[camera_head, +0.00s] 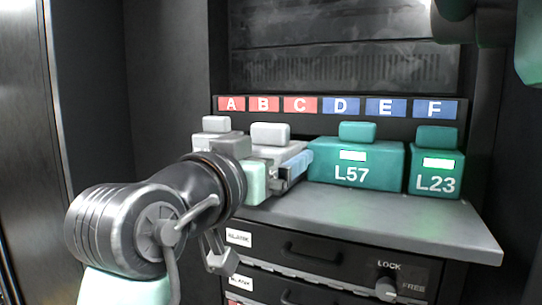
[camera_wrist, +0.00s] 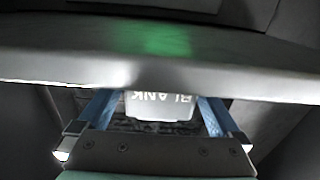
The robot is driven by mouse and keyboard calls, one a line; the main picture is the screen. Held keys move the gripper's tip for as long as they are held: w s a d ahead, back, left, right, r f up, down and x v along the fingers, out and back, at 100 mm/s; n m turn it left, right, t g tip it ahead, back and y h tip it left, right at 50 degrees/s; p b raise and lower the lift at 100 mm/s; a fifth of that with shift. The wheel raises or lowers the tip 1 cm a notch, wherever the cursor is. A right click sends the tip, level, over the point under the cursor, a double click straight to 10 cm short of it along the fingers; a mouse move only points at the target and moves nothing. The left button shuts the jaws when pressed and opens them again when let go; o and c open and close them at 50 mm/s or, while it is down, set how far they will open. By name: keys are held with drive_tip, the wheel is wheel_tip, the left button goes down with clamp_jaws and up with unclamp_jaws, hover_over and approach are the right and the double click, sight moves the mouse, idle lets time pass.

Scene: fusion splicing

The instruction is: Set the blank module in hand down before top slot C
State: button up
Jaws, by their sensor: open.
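The blank module (camera_head: 270,135) is a light grey block with a raised top handle, standing on the grey shelf below labels B and C. In the wrist view, the blank module (camera_wrist: 160,106) shows its "BLANK" lettering upside down between my two blue fingers. My gripper (camera_head: 288,167) is at the module's front. In the wrist view, my gripper (camera_wrist: 158,112) is open, one finger on each side; a gap shows beside the module. My wrist hides its lower front. The top slot C label (camera_head: 300,105) is red.
Another grey module (camera_head: 216,125) stands left, partly behind my arm. Teal modules L57 (camera_head: 355,172) and L23 (camera_head: 436,182) stand right. The shelf (camera_head: 400,222) is bare in front of them. Drawers and a LOCK/FREE knob (camera_head: 386,287) are below. A grey band (camera_wrist: 160,62) crosses the wrist view.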

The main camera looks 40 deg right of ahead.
drive_tip(key=shift+r, duration=0.25)
drive_tip(key=b+v, duration=0.5)
drive_tip(key=v, duration=0.6)
drive_tip(key=w+a+r+n+t+y, duration=0.2)
drive_tip(key=w+a+n+t+y, duration=0.2)
drive_tip(key=a+n+t, duration=0.5)
drive_tip(key=s+a+r+n+t+y, duration=0.2)
drive_tip(key=s+a+n+t+y, duration=0.2)
drive_tip(key=a+t+y, duration=0.7)
drive_tip(key=shift+s+a+r+n+t+y, duration=0.2)
drive_tip(key=shift+s+r+n+t+y, duration=0.15)
drive_tip(key=shift+s+y, duration=0.55)
drive_tip(key=shift+f, duration=0.1)
wheel_tip(320, 180, down, 2)
drive_tip(key=shift+f+b, duration=0.15)
drive_tip(key=shift+b, duration=0.9)
